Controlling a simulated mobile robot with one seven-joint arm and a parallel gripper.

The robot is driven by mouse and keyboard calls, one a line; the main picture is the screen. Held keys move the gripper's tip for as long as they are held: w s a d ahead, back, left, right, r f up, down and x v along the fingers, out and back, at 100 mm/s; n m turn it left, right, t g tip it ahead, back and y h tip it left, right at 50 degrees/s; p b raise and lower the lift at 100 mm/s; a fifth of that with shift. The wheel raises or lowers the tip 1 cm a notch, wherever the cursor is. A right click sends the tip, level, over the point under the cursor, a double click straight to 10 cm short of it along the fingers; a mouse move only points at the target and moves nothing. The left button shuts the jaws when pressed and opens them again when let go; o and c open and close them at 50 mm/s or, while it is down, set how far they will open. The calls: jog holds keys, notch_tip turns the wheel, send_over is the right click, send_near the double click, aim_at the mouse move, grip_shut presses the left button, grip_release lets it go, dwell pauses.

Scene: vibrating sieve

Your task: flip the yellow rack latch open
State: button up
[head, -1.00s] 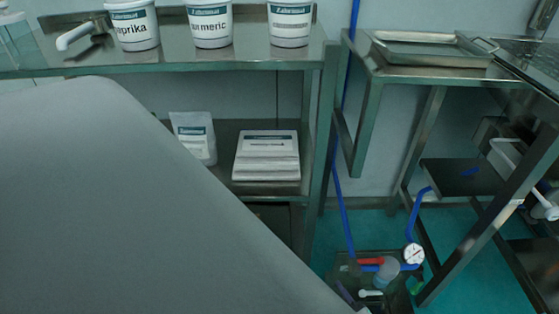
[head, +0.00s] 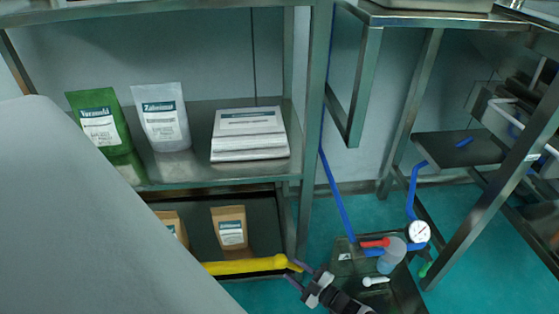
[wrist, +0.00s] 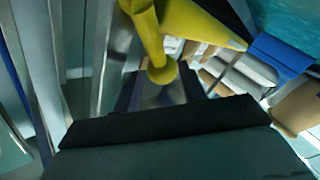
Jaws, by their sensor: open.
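The yellow rack latch (head: 240,266) is a bar with a rounded knob at its right end. It lies nearly level across the front of the lower rack shelf in the head view. My gripper (head: 297,274) is open at the knob end of the bar, its purple fingertips pointing left. In the wrist view the latch (wrist: 150,37) hangs down from the top, and its round knob lies at or just beyond the gap between my open dark fingers (wrist: 163,90). I cannot tell whether the fingers touch it. The left part of the bar is hidden behind my grey body.
The steel rack (head: 314,130) holds pouches and a stack of white packets (head: 249,134). Brown pouches (head: 230,228) stand on the lower shelf behind the latch. A pump unit with gauge (head: 418,233) and blue hose stands right of my gripper. Green floor lies open behind it.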

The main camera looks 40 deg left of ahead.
aim_at(280, 260)
jog(key=a+b, duration=0.1)
jog(key=a, duration=0.6)
jog(key=shift+s, duration=0.2)
grip_shut()
